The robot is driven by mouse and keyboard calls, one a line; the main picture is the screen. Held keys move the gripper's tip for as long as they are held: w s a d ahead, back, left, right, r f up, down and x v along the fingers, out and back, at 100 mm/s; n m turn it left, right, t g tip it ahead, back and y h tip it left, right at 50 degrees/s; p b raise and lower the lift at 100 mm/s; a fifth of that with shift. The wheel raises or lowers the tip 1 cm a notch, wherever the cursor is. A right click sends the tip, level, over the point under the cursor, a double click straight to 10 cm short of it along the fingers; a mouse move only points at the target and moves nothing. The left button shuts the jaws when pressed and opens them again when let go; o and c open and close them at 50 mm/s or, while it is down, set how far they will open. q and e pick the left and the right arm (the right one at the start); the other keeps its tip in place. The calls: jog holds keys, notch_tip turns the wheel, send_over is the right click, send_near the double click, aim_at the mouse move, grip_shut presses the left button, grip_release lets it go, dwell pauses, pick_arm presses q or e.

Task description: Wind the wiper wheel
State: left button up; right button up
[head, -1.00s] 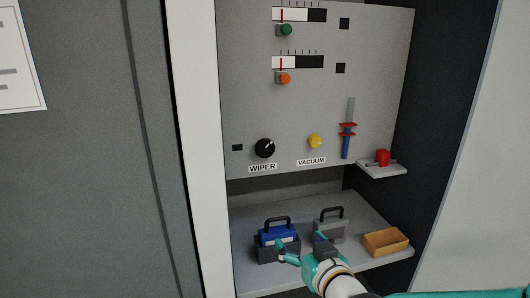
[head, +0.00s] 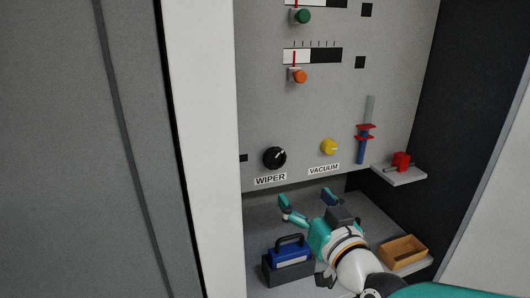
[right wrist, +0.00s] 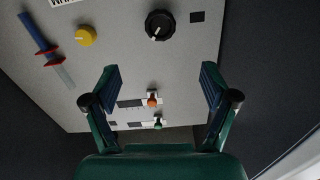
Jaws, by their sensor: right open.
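The wiper wheel is a black round knob (head: 274,158) with a white pointer mark, on the grey panel above the label WIPER (head: 270,179). It also shows in the right wrist view (right wrist: 160,25), beyond the fingers. My right gripper (head: 306,197) is open and empty, below and to the right of the knob in the head view, apart from the panel. In the right wrist view its two fingers (right wrist: 160,75) stand wide apart. My left gripper is in neither view.
A yellow vacuum knob (head: 329,147) is right of the wheel. A blue-and-red slider (head: 362,145) and a small shelf (head: 399,175) with a red part are farther right. Below are a blue cartridge (head: 291,254) in a dark holder and an orange tray (head: 403,250).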

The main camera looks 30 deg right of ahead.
aim_at(275, 160)
jog(key=p+x, duration=0.3)
jog(key=x, duration=1.4)
jog(key=shift+c, duration=0.3)
jog(key=c, duration=1.1)
jog(key=shift+n+b, duration=0.55)
jog(key=shift+n, duration=0.85)
jog(key=shift+n+b, duration=0.3)
jog(key=shift+n, duration=1.2)
